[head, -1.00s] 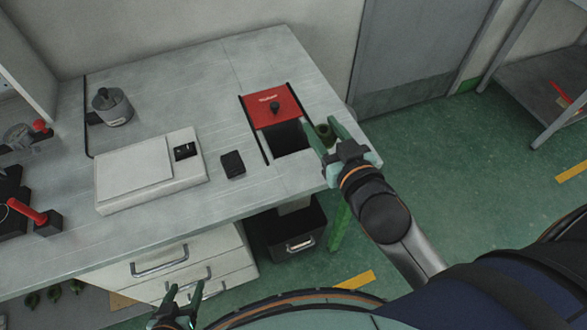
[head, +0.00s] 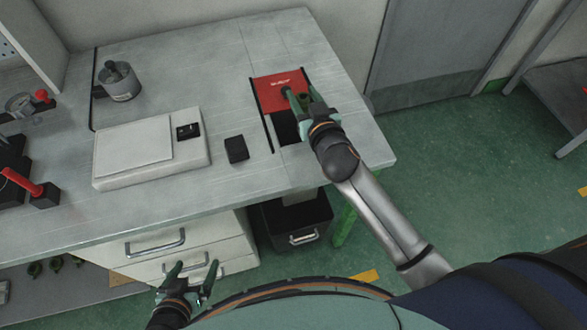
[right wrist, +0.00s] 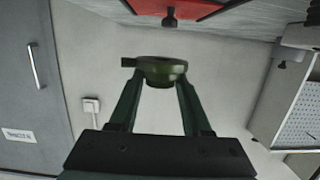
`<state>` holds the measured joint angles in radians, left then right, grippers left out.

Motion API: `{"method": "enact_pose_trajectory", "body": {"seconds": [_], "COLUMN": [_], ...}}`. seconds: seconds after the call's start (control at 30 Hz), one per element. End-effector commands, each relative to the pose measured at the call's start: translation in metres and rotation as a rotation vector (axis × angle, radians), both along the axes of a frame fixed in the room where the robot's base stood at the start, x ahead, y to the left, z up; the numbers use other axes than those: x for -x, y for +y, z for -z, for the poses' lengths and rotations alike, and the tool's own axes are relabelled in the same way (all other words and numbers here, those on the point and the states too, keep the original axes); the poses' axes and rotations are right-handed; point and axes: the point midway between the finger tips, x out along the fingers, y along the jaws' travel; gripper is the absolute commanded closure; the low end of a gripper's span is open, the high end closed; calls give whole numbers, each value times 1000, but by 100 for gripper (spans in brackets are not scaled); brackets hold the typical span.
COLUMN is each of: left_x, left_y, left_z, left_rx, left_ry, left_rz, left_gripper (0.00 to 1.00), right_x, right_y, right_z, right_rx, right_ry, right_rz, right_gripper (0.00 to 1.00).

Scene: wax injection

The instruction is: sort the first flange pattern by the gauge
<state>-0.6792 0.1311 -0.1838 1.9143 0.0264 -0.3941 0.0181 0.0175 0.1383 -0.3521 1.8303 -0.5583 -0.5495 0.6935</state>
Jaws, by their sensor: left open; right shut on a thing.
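My right gripper (head: 303,97) is shut on a green flange pattern (right wrist: 162,71), a round piece with a small side stub, held at the fingertips in the right wrist view. In the head view the gripper is over the red sliding lid (head: 272,94) and the dark opening (head: 286,127) at the table's right end, partly hiding both. The lid's red edge and black knob (right wrist: 169,20) show at the top of the right wrist view. My left gripper (head: 190,279) is open and empty, in front of the drawers. A dial-like device (head: 18,105), perhaps the gauge, is at the far left.
A white flat instrument (head: 150,165), a small black block (head: 236,149) and a grey pot (head: 119,82) stand on the table (head: 215,90). A red-handled tool (head: 25,183) is at left. Several green pieces (head: 50,266) lie on the low shelf. A black bin (head: 296,222) is below.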

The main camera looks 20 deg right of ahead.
Motion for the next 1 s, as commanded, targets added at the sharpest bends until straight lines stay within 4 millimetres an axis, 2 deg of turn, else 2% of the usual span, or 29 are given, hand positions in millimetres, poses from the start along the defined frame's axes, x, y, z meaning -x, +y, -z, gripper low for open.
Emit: {"method": "enact_pose_trajectory", "body": {"seconds": [0.03,0.23,0.57,0.6,0.87,1.0], "left_x": [0,1,-3,-3,-4,-4], "left_y": [0,-1,-7,-7,-7,-7], "left_z": [14,32,27,26,25,25], "left_rx": [0,0,8,8,8,8], "left_ry": [0,11,3,1,-1,-2], "left_rz": [0,4,12,12,12,12], "left_gripper": [4,4,4,4,4,4], "right_x": [0,0,0,0,0,0], "right_y": [0,0,0,0,0,0], "right_z": [13,31,31,31,32,32], "right_rx": [2,2,1,1,1,1], "right_ry": [-1,-1,0,0,0,0], "right_rz": [0,-1,0,0,0,0], "right_gripper": [100,100,100,47,18,17]}}
